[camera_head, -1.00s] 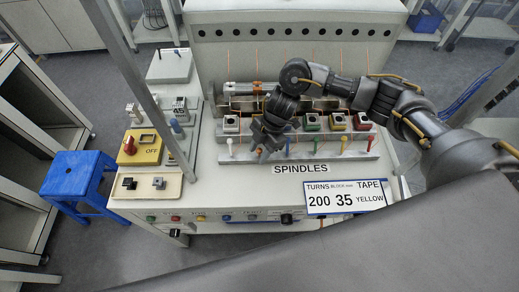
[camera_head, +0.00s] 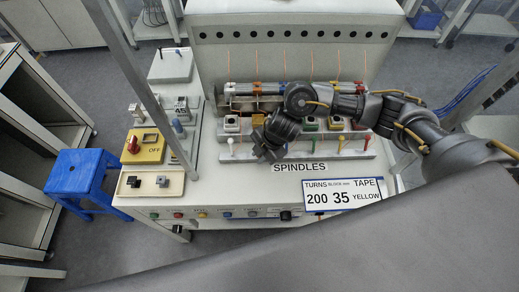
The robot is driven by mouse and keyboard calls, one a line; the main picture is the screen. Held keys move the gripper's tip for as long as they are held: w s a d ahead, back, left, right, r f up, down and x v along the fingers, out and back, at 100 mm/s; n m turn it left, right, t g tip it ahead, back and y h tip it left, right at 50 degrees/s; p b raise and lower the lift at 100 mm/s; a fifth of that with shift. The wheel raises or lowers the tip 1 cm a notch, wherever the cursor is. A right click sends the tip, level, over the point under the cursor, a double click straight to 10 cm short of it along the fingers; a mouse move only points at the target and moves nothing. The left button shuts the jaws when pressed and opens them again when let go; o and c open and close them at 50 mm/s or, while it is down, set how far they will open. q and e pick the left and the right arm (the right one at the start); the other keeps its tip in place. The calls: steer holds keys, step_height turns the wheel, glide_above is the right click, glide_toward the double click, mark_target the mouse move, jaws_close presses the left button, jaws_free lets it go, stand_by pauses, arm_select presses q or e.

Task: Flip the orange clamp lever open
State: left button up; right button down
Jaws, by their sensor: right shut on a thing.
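My right gripper (camera_head: 268,154) reaches down at the front row of the spindle bench (camera_head: 220,163), at the second station from the left. It is shut, with its fingertips at the spot of the orange lever. The lever itself is hidden behind the fingers. A white lever (camera_head: 231,147) stands just left of the gripper, and green (camera_head: 315,144), yellow (camera_head: 341,143) and red (camera_head: 367,141) levers stand to its right. An orange piece (camera_head: 268,86) sits on the rail behind. My left gripper is not in view.
Clamp blocks stand in a row behind the levers, partly covered by my right arm. A yellow switch box (camera_head: 146,155) with a red knob and a beige tray (camera_head: 170,183) lie to the left. A blue stool (camera_head: 83,180) stands on the floor. The bench front near the sign (camera_head: 343,192) is clear.

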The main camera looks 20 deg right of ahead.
steer(key=c, duration=1.3)
jaws_free()
steer(key=v, duration=1)
steer(key=shift+s+r, duration=0.15)
steer(key=shift+r, duration=0.2)
steer(key=shift+f+p, duration=0.1)
steer(key=shift+p, duration=0.2)
